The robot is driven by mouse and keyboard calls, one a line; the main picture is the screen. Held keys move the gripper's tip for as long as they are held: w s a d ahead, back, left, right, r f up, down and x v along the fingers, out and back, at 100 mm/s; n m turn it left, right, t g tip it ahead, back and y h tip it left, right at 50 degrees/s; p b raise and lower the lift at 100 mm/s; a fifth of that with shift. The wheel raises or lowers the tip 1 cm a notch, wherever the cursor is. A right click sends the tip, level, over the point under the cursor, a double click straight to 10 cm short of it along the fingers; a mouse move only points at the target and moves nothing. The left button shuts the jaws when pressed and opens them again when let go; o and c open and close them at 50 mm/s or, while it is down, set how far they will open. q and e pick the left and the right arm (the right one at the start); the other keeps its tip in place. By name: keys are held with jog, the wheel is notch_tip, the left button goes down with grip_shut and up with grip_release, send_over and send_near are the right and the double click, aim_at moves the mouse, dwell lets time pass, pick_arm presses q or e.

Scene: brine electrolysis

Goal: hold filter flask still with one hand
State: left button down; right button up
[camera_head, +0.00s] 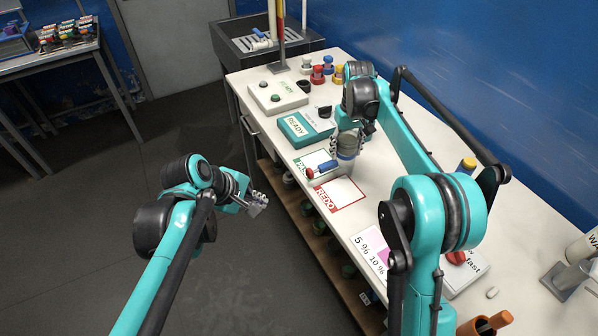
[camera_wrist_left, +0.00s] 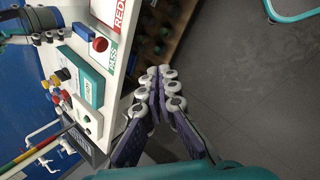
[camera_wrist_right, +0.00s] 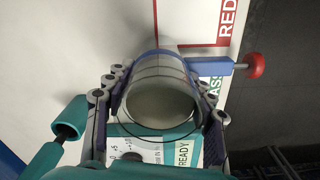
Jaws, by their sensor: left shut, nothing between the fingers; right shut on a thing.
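The filter flask is a grey, translucent cylinder with a wide round mouth. It shows in the right wrist view (camera_wrist_right: 163,72) and in the head view (camera_head: 348,150). A blue side piece (camera_wrist_right: 207,64) ends in a red knob (camera_wrist_right: 254,65). My right gripper (camera_wrist_right: 160,98) is shut on the flask, with fingers on both sides of its upper body. It stands at the PASS and REDO cards; its bottom contact is hidden. My left gripper (camera_head: 257,204) is shut and empty, away from the flask, off the table's front edge. Its fingertips meet in the left wrist view (camera_wrist_left: 165,88).
A teal READY device (camera_head: 306,128) and a white button box (camera_head: 277,95) are behind the flask. The REDO card (camera_head: 338,194) lies in front. Small coloured caps (camera_head: 317,75) and a sink (camera_head: 266,45) are farther back. Open floor surrounds my left gripper.

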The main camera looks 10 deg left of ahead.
pick_arm(q)
jog(key=w+a+r+n+h, duration=0.1)
jog(key=w+n+h, duration=0.2)
jog(key=w+n, duration=0.5)
jog(key=shift+r+n+h, duration=0.25)
jog(key=shift+n+h, duration=0.05)
jog(key=shift+n, duration=1.2)
jog(key=shift+w, duration=0.1)
send_near(308, 177)
jog(key=shift+x, duration=3)
jog(key=shift+w+a, duration=0.1)
